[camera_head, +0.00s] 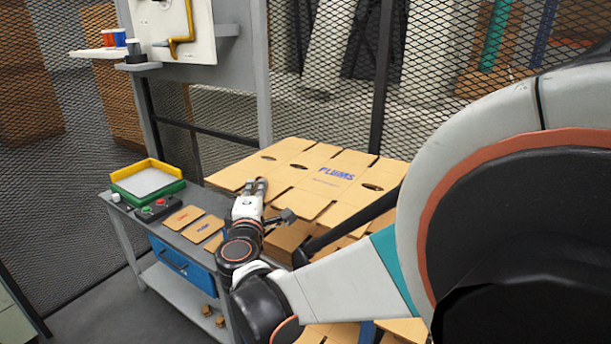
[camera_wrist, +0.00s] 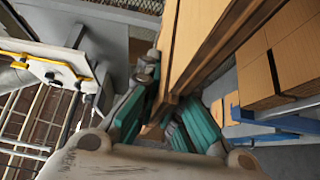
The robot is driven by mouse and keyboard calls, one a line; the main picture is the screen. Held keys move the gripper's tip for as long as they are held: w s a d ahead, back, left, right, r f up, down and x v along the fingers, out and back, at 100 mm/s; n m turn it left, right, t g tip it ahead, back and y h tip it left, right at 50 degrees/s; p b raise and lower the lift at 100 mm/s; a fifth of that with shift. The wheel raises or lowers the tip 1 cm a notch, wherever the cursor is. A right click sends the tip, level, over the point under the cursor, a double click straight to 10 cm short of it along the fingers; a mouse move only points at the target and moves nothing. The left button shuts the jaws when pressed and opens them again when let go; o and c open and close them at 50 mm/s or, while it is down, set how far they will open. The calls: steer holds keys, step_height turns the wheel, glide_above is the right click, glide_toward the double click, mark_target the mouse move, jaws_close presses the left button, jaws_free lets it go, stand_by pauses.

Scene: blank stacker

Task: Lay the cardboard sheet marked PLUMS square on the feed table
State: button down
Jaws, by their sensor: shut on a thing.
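The cardboard sheet marked PLUMS (camera_head: 300,152) is a broad, flat tan blank with slots and oval holes, with blue lettering. My gripper (camera_head: 258,187) is at its near left edge. In the wrist view my gripper (camera_wrist: 165,125) has its teal finger pads closed about the edge of a cardboard sheet (camera_wrist: 183,40), which runs away from the fingers. The sheet appears raised over other cardboard, but the gap is hard to judge. I cannot pick out the feed table with certainty; the sheet and my arm hide much of that area.
Stacked cardboard (camera_wrist: 285,65) stands beside the held sheet, with blue framework (camera_wrist: 275,122) under it. A grey bench (camera_head: 180,232) holds a yellow and green tray (camera_head: 147,182), a button box (camera_head: 157,208) and two small cards (camera_head: 203,228). Mesh fencing (camera_head: 330,80) closes the back.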

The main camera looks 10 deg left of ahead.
steer(key=s+a+r, duration=0.1)
steer(key=s+a, duration=0.3)
steer(key=s, duration=0.5)
steer(key=s+a+r, duration=0.2)
steer(key=s+a, duration=0.2)
steer(key=s, duration=0.5)
steer(key=shift+s+p, duration=0.3)
steer(key=shift+p, duration=0.05)
stand_by(0.7)
steer(key=shift+w, duration=0.1)
stand_by(0.3)
steer(key=w+d+f, duration=0.1)
steer(key=w+d, duration=0.3)
steer(key=w, duration=0.5)
steer(key=shift+f, duration=0.25)
steer(key=shift+w+d, duration=0.1)
steer(key=shift+d, duration=0.1)
